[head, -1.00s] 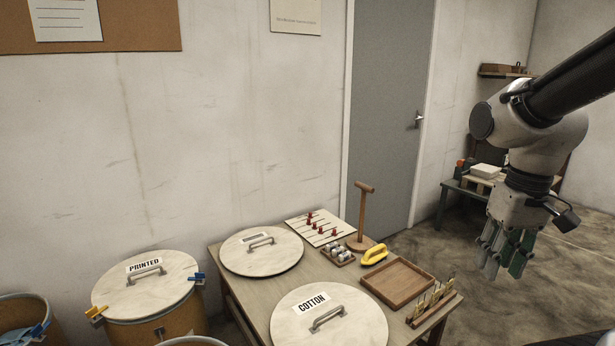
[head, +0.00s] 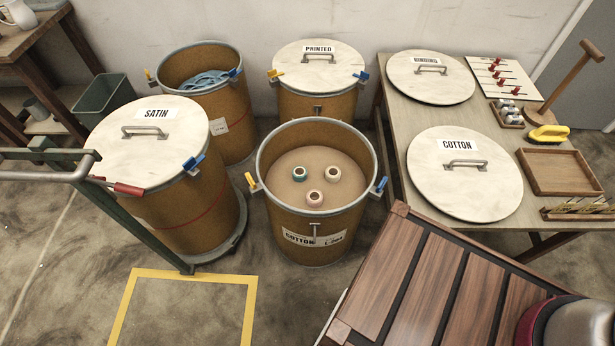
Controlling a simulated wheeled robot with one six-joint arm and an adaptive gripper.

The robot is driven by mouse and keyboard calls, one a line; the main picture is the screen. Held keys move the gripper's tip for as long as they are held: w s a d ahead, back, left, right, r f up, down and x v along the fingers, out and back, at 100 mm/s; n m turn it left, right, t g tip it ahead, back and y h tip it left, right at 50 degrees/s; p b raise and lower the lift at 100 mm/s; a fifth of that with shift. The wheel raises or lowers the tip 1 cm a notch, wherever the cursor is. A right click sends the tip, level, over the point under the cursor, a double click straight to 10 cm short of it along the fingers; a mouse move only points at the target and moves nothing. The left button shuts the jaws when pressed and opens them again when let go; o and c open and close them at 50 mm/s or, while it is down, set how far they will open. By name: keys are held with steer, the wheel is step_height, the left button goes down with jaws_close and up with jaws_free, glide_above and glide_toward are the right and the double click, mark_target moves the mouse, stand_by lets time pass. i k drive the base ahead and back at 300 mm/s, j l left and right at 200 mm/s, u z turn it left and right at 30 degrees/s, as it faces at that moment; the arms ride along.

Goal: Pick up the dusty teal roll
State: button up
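The dusty teal roll (head: 299,174) stands inside the open cotton drum (head: 262,155), at the left of a group of three rolls. Its teal side shows below a pale top with a dark centre hole. A pinkish roll (head: 333,174) stands to its right and another pinkish roll (head: 315,198) stands nearer the front. All three rest on a brown round surface below the drum's rim. My gripper is out of view.
The cotton lid (head: 465,195) and the binding lid (head: 431,90) lie on the table at right, near a wooden tray (head: 560,185). Closed satin (head: 148,165) and printed (head: 318,78) drums flank the open drum. A green cart handle (head: 100,205) stands at left. Yellow tape (head: 190,275) marks the floor.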

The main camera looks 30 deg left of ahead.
mark_target(298, 168)
steer(key=u, duration=1.4)
